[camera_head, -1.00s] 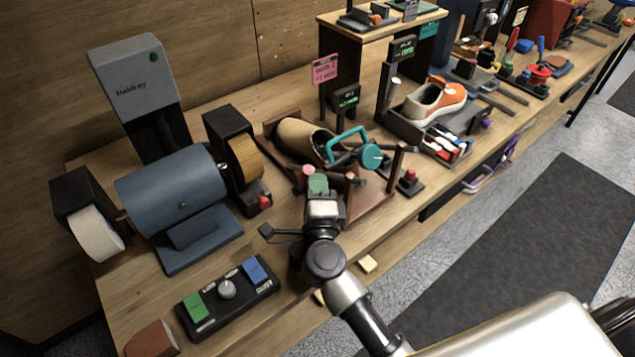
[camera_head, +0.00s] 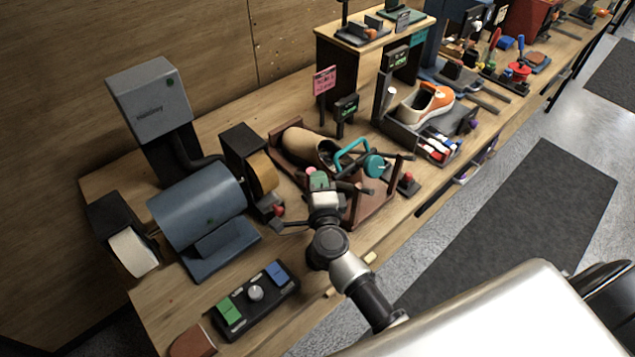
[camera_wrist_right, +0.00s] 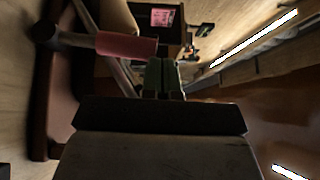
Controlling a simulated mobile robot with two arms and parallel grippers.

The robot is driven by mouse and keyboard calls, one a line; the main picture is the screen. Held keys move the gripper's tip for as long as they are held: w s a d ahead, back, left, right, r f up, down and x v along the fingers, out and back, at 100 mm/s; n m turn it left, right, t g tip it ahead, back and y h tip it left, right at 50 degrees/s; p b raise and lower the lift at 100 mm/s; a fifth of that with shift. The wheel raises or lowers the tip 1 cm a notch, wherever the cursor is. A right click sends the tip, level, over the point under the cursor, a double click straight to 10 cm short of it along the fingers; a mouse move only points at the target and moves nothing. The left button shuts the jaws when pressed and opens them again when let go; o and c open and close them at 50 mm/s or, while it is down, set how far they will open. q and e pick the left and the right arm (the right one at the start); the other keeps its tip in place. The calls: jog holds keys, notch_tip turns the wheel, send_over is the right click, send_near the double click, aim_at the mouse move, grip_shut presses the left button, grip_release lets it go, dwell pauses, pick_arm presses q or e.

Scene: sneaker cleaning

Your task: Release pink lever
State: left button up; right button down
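The pink lever's rounded end (camera_head: 311,171) shows beside the tan shoe, at the near edge of the brown holder. In the right wrist view, its pink cylindrical handle (camera_wrist_right: 127,46) lies across the upper left on a dark rod. My right gripper (camera_head: 318,179) is just beside it. Its green fingertips (camera_wrist_right: 162,76) are close together, with nothing visible between them. The handle's end is close to the fingertips but not between them; I cannot tell whether they touch. My left gripper is not in view.
The brown holder (camera_head: 372,206) carries a tan shoe (camera_head: 301,139) and a teal clamp (camera_head: 352,153). A blue polishing machine (camera_head: 200,205) stands at left, with a button panel (camera_head: 256,306) in front. A red-knobbed switch (camera_head: 408,180) is to the right.

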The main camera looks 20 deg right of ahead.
jog(key=w, duration=0.1)
jog(key=w+a+p, duration=0.1)
jog(key=w, duration=0.1)
jog(key=w+r, duration=0.1)
jog(key=shift+w+a+r, duration=0.1)
jog(key=shift+w+a, duration=0.05)
jog(key=shift+w, duration=0.2)
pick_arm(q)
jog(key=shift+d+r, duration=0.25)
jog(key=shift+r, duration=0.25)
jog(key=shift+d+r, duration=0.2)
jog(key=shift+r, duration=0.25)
pick_arm(e)
jog(key=shift+w+a, duration=0.3)
jog(key=shift+w, duration=0.5)
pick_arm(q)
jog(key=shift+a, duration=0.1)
pick_arm(e)
jog(key=shift+w, duration=0.1)
